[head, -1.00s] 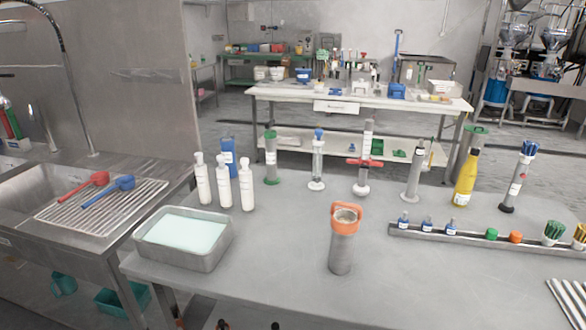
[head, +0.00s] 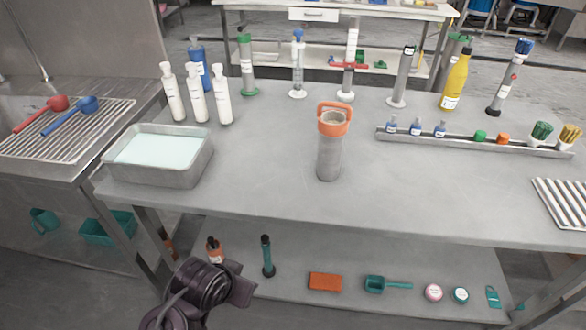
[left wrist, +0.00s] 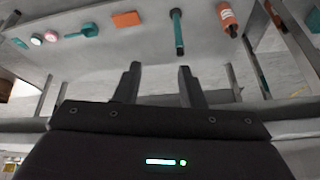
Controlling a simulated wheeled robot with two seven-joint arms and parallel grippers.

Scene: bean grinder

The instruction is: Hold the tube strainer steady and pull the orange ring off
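The tube strainer (head: 328,158) stands upright on the grey table, a grey mesh cylinder with the orange ring (head: 334,118) around its top and a handle loop above it. Nothing touches it. My left arm shows low in the head view, in front of the table, and its fingertips cannot be made out there. In the left wrist view my left gripper (left wrist: 158,84) has its two fingers apart with nothing between them, facing the lower shelf. My right gripper is in neither view.
A grey tray (head: 160,172) of pale liquid and several white bottles (head: 196,95) stand left of the strainer. A long rack (head: 470,142) with small bottles lies to the right. The lower shelf (head: 340,262) holds an orange block, a teal scoop and bottles. The table front is clear.

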